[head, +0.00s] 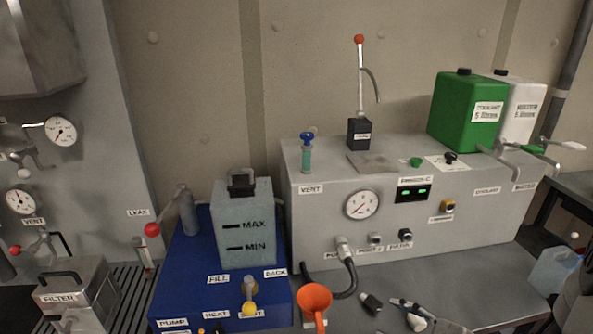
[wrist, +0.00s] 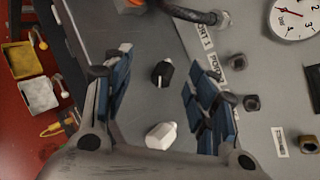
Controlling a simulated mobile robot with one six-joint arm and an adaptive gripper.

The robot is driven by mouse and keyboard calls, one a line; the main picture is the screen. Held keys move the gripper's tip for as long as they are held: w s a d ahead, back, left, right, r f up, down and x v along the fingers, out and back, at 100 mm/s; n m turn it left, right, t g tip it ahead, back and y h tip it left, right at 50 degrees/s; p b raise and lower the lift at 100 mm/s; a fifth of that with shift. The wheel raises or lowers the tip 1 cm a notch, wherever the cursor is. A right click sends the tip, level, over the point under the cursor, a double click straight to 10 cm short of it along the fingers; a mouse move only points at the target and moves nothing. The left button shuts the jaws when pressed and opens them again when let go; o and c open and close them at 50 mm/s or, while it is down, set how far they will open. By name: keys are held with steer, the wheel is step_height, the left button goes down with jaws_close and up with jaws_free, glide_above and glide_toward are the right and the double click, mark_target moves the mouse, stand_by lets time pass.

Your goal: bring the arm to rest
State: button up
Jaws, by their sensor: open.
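My gripper (wrist: 160,85) is open in the wrist view, with its two blue-padded fingers wide apart. A black plug-like piece (wrist: 162,74) and a white capped piece (wrist: 160,136) show between the fingers. Neither touches the pads; they appear to lie on the grey bench top beyond. In the head view, only part of my gripper (head: 425,312) shows at the bottom edge, low over the bench front. The black piece (head: 371,303) lies to its left. The rest of my arm is out of view.
A grey console (head: 400,220) with a gauge (head: 362,204) and ports stands behind my gripper. A black hose (head: 348,282) plugs into its front. An orange funnel (head: 314,300) and a blue unit (head: 185,280) stand left. A translucent container (head: 553,270) is at right.

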steer(key=s+a+r+n+g+y, duration=0.1)
steer(key=s+a+r+n+g, duration=0.4)
steer(key=a, duration=0.3)
steer(key=s+a+r+n+g, duration=0.3)
steer(key=s+a+r+n, duration=0.2)
steer(key=a+n, duration=0.3)
steer(key=s+d+r+n+t+h, duration=0.2)
steer(key=s+d+r+n+h, duration=0.2)
steer(key=s+r+n+h, duration=0.2)
steer(key=s+n+h, duration=0.1)
steer(key=s+n, duration=0.1)
steer(key=n, duration=0.1)
steer(key=shift+d+r+h, duration=0.15)
steer(key=shift+r+h, duration=0.25)
